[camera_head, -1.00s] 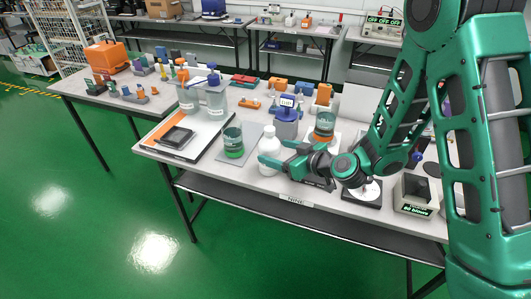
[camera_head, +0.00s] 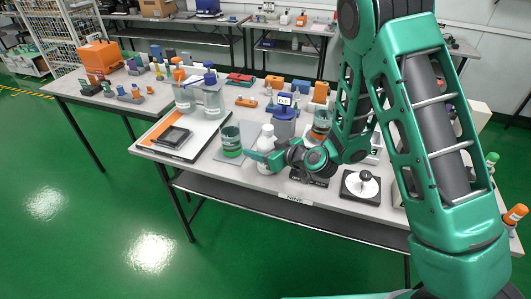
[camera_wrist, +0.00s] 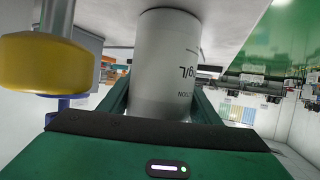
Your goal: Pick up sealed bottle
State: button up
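The sealed bottle (camera_head: 267,133) is white with a white cap and stands upright on the near part of the table. My gripper (camera_head: 262,157) reaches it from the right, low on its body. In the wrist view the bottle (camera_wrist: 167,60) appears inverted, with dark lettering, between the two fingers of my gripper (camera_wrist: 165,92). The fingers lie close along both its sides. I cannot tell whether they press on it.
A beaker with green liquid (camera_head: 231,141) stands just left of the bottle. A blue-topped tester (camera_head: 284,115) and an orange-based beaker (camera_head: 321,122) stand behind and to the right. A black-and-white device (camera_head: 361,185) sits right of my gripper. The front table edge is near.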

jog(key=shift+d, duration=0.1)
jog(key=c, duration=0.9)
jog(key=shift+r, duration=0.1)
